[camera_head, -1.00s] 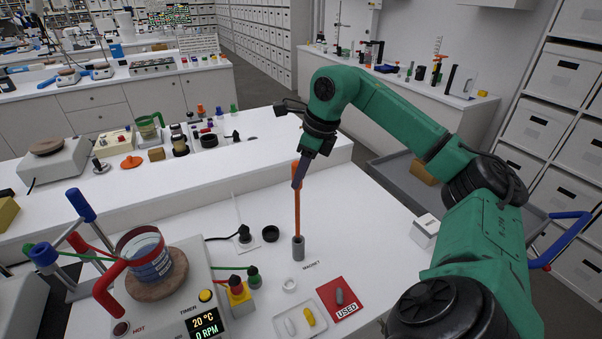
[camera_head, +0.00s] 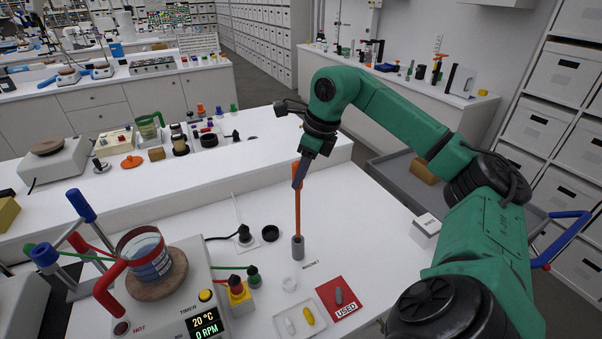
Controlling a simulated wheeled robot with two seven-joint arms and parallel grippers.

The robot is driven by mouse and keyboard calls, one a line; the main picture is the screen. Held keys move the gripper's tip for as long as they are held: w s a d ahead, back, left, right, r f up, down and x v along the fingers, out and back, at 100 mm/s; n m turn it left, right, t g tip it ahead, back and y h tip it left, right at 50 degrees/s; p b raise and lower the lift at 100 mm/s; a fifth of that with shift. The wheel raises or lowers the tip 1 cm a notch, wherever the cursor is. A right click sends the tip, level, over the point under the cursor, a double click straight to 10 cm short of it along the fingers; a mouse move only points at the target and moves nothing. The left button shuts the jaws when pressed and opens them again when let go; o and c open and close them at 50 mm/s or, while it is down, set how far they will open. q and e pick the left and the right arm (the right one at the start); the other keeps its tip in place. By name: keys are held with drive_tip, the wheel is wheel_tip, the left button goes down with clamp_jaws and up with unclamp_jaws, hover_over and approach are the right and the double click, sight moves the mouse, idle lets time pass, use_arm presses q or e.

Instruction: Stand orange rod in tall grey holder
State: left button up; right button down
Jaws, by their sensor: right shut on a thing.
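The orange rod (camera_head: 298,213) stands about upright, its lower end at the mouth of the tall grey holder (camera_head: 298,249) on the white bench. The rod looks to be inside the holder's opening, though how deep I cannot tell. My right gripper (camera_head: 298,180) is shut on the upper part of the rod, above the holder, with a bit of orange showing above the fingers. My left gripper is not in view.
A hotplate (camera_head: 185,300) with a glass beaker (camera_head: 147,258) stands at left. A black ring (camera_head: 270,233) lies close by on the left. Bench right of the holder is mostly clear.

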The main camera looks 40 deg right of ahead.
drive_tip(key=shift+r, duration=0.1)
idle(0.6)
drive_tip(key=shift+f+b, duration=0.3)
drive_tip(key=shift+f, duration=0.2)
wheel_tip(320, 180, down, 8)
drive_tip(key=b, duration=0.7)
drive_tip(key=shift+r, duration=0.15)
idle(1.6)
drive_tip(key=c, duration=0.6)
unclamp_jaws()
drive_tip(key=p+v, duration=0.4)
drive_tip(key=v, duration=1)
drive_tip(key=shift+s+r, duration=0.1)
drive_tip(key=shift+r, duration=0.15)
